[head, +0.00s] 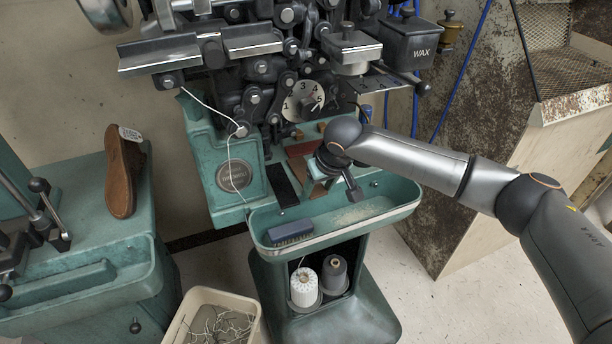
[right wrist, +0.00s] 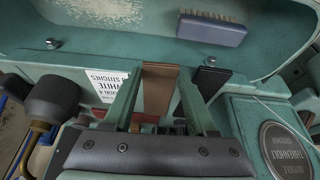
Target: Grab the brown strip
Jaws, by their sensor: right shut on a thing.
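The brown strip (right wrist: 160,82) lies between my right gripper's fingers (right wrist: 159,90) in the right wrist view. The two teal fingers close on its side edges, and its far end lies at the teal tray's near edge. In the head view my right gripper (head: 318,182) points down at the machine's deck, just behind the tray, and its wrist hides part of the strip. A black strip (right wrist: 206,82) lies beside the brown one; it also shows in the head view (head: 282,185). My left gripper is not in view.
A teal tray (head: 390,207) holds a blue brush (head: 290,233). The stitching machine (head: 240,100) rises behind, with a dial (head: 303,101) and a WAX pot (head: 407,42). Thread spools (head: 304,287) stand below. A brown shoe (head: 122,175) sits on the left bench; a bin (head: 182,322) stands in front.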

